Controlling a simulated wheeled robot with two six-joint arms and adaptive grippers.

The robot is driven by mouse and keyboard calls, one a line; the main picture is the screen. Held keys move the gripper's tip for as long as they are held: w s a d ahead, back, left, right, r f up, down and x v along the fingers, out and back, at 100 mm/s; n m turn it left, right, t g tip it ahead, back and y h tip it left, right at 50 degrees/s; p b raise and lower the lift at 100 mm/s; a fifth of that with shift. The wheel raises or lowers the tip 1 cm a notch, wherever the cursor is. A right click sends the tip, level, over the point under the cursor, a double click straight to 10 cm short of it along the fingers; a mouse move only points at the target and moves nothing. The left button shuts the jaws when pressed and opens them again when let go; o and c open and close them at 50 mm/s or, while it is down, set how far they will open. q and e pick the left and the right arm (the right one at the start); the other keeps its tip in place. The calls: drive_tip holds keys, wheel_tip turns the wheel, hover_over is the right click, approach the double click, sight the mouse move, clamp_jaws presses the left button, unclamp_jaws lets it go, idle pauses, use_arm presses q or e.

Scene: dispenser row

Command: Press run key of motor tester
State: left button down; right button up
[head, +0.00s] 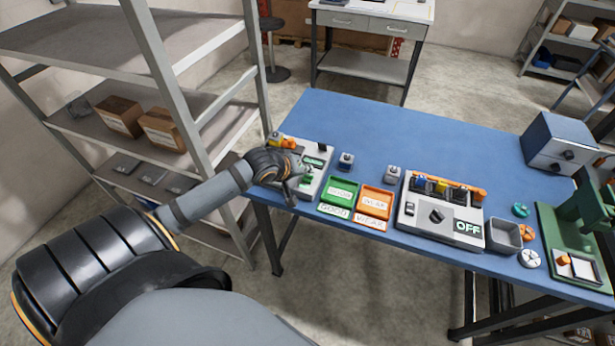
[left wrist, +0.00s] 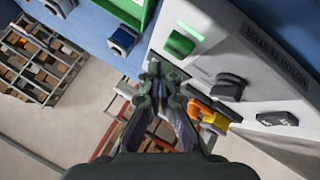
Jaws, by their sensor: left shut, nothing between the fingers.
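The motor tester (head: 316,184) is a white box at the left end of the blue table; its lettered panel (left wrist: 262,62) fills the right of the left wrist view. A green key (left wrist: 184,41) sits on that panel, near a dark knob (left wrist: 230,86). An orange and yellow part (left wrist: 207,115) lies at the tester's side. My left gripper (head: 292,182) is at the tester's near left side, shut and empty. In the left wrist view its fingertips (left wrist: 158,72) are below and left of the green key, apart from it in the picture. My right gripper is out of view.
A second device with an OFF display (head: 468,227) stands further right. Grey shelving (head: 205,120) stands close on the left. The table's back middle (head: 420,140) is clear.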

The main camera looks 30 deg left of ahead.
sight(306, 179)
use_arm(q)
drive_tip(key=shift+f, duration=0.1)
drive_tip(key=shift+f, duration=0.3)
drive_tip(key=shift+f, duration=0.55)
idle(0.5)
drive_tip(key=shift+r, duration=0.1)
drive_tip(key=shift+r+p, duration=0.9)
drive_tip(key=shift+p, duration=0.35)
wheel_tip(306, 179, up, 6)
drive_tip(key=p, duration=0.8)
